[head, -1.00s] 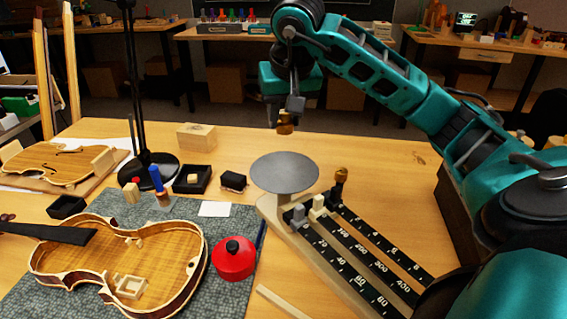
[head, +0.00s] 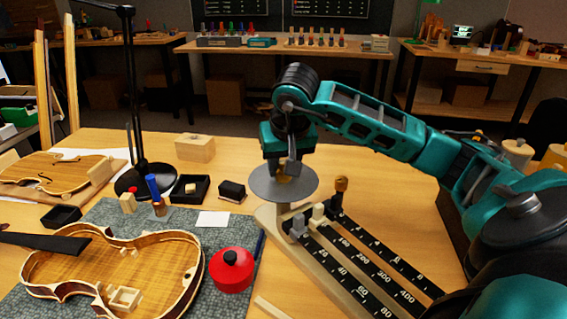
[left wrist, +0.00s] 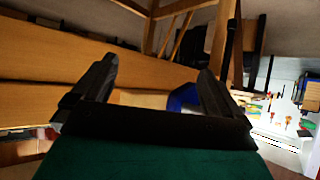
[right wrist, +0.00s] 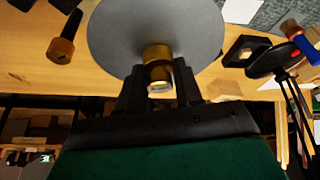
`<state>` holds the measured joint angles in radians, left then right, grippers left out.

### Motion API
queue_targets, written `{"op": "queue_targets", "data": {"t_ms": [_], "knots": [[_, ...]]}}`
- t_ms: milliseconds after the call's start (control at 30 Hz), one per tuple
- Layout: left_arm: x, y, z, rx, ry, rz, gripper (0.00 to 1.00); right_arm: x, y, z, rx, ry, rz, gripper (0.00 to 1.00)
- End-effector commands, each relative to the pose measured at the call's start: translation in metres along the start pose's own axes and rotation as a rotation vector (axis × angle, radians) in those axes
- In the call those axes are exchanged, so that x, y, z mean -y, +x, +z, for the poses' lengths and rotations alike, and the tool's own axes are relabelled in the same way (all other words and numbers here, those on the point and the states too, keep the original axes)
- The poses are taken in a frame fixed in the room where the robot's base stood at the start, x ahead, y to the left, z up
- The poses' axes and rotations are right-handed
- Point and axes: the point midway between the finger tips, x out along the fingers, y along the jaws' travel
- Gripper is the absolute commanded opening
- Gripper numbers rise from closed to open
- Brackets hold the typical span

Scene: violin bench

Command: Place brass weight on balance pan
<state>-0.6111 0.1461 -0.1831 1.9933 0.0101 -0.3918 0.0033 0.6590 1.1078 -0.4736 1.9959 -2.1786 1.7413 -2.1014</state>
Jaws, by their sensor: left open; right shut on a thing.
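The balance pan (head: 262,190) is a round grey plate on the beam balance, right of the violin in the head view. My right gripper (head: 287,172) is right above the pan, shut on the brass weight (head: 284,179), which is partly hidden by the fingers. In the right wrist view, the weight (right wrist: 157,58) sits between the fingertips (right wrist: 157,80) in front of the grey pan (right wrist: 125,30); I cannot tell whether it touches the pan. My left gripper (left wrist: 150,85) is open and empty in the left wrist view, and is not seen in the head view.
The balance's black scale bars (head: 365,255) run to the lower right. A red round pot (head: 231,270), an open violin body (head: 110,270), a small black box (head: 232,190) and a lamp (head: 146,178) are to the left. Bare table lies right of the balance.

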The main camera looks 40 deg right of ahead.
Motion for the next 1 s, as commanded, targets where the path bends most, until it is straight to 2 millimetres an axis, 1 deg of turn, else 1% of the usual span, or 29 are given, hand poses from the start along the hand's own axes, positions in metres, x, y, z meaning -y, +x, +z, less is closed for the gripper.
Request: {"op": "queue_targets", "data": {"t_ms": [33,67,300,533,667,767,1000], "knots": [[0.000,0.001,0.002,0.001,0.000,0.001,1.00,0.000,0.003,0.001,-0.001,0.000,0.000,0.03],[-0.001,0.001,0.001,0.001,0.000,0.001,1.00,0.000,0.002,0.001,0.000,0.000,0.000,0.37],[-0.001,0.000,0.000,0.000,0.000,0.002,1.00,0.000,0.002,0.001,0.001,0.000,0.000,0.60],[-0.001,0.000,-0.001,0.000,0.000,0.003,1.00,0.000,0.001,0.001,0.001,0.000,0.000,0.60],[-0.001,-0.002,-0.003,-0.001,0.001,0.002,1.00,0.000,-0.006,-0.002,-0.001,0.000,-0.001,0.60],[-0.001,-0.003,-0.003,0.000,0.002,0.001,1.00,0.000,-0.022,-0.002,-0.003,-0.001,-0.001,0.60],[0.003,-0.006,-0.004,0.006,0.006,-0.007,1.00,0.001,-0.076,-0.003,-0.005,0.000,-0.003,0.60]]}}
